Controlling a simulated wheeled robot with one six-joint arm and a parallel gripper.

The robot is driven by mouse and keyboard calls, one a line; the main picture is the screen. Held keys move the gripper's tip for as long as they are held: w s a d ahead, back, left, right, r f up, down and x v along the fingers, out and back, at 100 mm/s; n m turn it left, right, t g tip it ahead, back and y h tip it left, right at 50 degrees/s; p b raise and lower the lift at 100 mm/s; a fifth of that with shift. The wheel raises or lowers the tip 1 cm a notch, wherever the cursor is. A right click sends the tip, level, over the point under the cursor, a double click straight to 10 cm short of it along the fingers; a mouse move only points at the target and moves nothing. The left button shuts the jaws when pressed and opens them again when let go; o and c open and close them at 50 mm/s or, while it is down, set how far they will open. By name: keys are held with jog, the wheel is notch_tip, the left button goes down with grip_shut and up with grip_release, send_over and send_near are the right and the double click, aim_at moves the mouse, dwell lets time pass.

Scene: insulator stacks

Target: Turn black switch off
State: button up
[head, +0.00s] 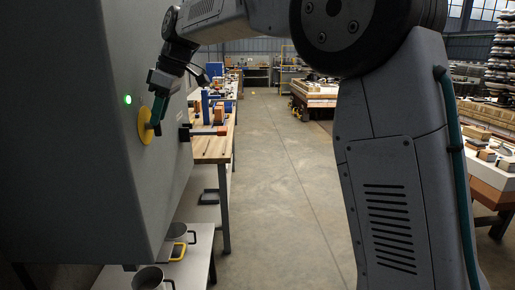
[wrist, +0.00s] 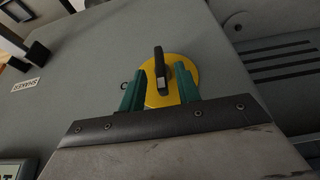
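The black switch (wrist: 160,68) is a dark handle on a round yellow plate (wrist: 178,90), fixed to the front of a grey cabinet (wrist: 90,62). In the head view the yellow plate (head: 145,125) is on the cabinet face (head: 60,120) at the left, partly hidden by my gripper (head: 158,108). In the wrist view the green fingers of my gripper (wrist: 160,88) are apart, one on each side of the switch handle. I see a gap between the handle and the fingers. The handle runs roughly along the fingers in the wrist view.
A green light (head: 127,99) glows on the cabinet beside the yellow plate. A wooden workbench (head: 213,148) stands beyond the cabinet. Mugs (head: 150,279) sit on a low shelf below. A concrete floor aisle (head: 275,150) is open in the middle. A small label (wrist: 27,85) is on the cabinet.

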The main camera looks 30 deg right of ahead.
jog(key=s+v, duration=0.1)
jog(key=v, duration=0.5)
jog(key=s+d+f+m+h, duration=0.1)
jog(key=s+d+f+m, duration=0.2)
jog(key=s, duration=0.5)
jog(key=s+d+f+m+h, duration=0.1)
jog(key=s+d+f+m, duration=0.1)
jog(key=s+d, duration=0.3)
jog(key=s+d+f+m, duration=0.3)
jog(key=s+d, duration=0.1)
jog(key=s, duration=0.7)
jog(key=shift+d+f+m+h, duration=0.25)
jog(key=shift+f+m+h, duration=0.05)
jog(key=shift+h, duration=0.1)
